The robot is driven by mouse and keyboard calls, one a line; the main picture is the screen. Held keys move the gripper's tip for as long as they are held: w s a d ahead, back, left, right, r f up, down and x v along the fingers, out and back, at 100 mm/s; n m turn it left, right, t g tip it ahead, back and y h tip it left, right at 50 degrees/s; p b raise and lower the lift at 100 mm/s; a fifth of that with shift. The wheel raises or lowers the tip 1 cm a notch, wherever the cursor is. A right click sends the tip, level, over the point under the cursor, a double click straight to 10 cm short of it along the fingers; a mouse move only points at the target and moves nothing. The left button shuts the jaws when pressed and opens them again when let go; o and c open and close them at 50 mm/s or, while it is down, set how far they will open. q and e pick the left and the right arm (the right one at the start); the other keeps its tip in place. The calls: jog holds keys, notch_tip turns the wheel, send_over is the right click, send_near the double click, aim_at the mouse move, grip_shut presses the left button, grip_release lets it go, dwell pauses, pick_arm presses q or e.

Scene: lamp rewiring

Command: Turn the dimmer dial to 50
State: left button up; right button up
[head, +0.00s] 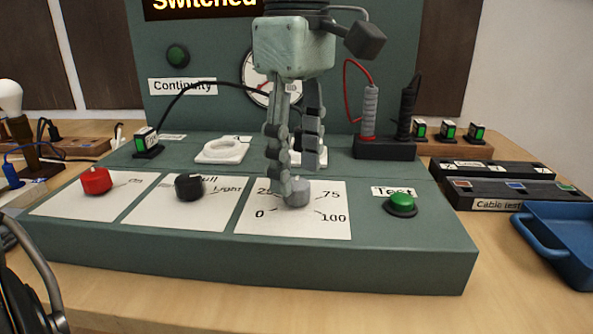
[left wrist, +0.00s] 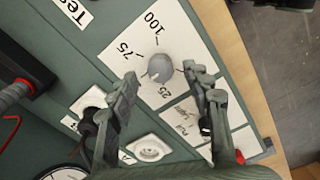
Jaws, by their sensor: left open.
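The dimmer dial is a small round grey knob (head: 299,194) on a white scale card (head: 325,221) marked 0, 25, 75 and 100. The 50 mark is hidden behind my gripper in the head view. My left gripper (head: 297,176) points down over the dial, its fingers apart. In the left wrist view the dial (left wrist: 160,68) shows just beyond the gap between the open fingertips (left wrist: 160,76). I cannot tell whether a finger touches it, or where its pointer stands. My right gripper is not in view.
On the same sloped green panel are a red knob (head: 97,181), a black knob (head: 189,187) and a green Test button (head: 401,203). A white ring socket (head: 222,151) and red and black probes (head: 370,110) stand behind. A blue tray (head: 560,240) lies at right.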

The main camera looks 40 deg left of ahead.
aim_at(297, 182)
pick_arm(q)
notch_tip(297, 182, up, 10)
dwell(0.3)
dwell(0.5)
